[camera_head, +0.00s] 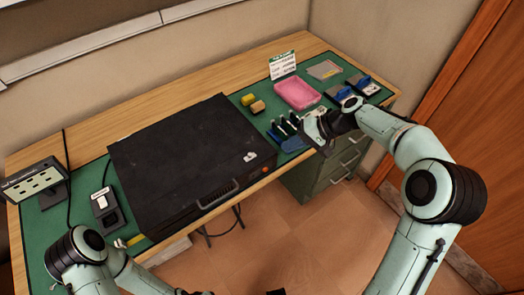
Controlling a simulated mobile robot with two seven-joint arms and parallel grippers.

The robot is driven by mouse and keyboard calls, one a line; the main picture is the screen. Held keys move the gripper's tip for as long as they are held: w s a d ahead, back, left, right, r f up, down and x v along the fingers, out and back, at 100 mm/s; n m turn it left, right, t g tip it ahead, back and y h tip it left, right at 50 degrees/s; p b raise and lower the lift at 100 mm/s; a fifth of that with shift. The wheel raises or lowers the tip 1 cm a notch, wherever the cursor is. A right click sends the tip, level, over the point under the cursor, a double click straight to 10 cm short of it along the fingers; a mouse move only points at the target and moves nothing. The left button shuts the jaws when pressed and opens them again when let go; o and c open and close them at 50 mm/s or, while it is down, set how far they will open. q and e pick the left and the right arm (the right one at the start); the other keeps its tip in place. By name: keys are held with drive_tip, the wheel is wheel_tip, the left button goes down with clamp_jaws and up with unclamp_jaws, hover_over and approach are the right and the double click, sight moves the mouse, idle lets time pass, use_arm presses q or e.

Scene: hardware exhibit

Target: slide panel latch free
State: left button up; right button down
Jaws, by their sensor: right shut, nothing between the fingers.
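A large flat black panel or case (175,150) lies on the green mat in the middle of the desk. My right gripper (318,140) is shut and empty. It is over the desk's front edge, right of the panel and apart from it. My left arm shows at the lower left, but its gripper cannot be made out.
Dark-handled tools (287,130) stand between the panel and my right gripper. Behind are a pink tray (296,93), yellow blocks (249,100) and a sign (282,65). A display box (35,182) and grey device (106,208) are at left. Green drawers (318,178) stand below.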

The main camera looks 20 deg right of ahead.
sight(244, 161)
drive_tip(key=x, duration=0.6)
drive_tip(key=a, duration=0.2)
drive_tip(key=w+a+p, duration=0.1)
drive_tip(key=a, duration=0.1)
drive_tip(key=shift+w, duration=0.2)
drive_tip(key=shift+s+a+f+b, duration=0.1)
drive_tip(key=shift+s+a+b, duration=0.15)
drive_tip(key=shift+a+b, duration=0.25)
drive_tip(key=shift+s+a+f+b, duration=0.1)
drive_tip(key=shift+s+a+b, duration=0.15)
drive_tip(key=shift+a, duration=0.45)
drive_tip(key=shift+r, duration=0.2)
drive_tip(key=shift+d, duration=0.1)
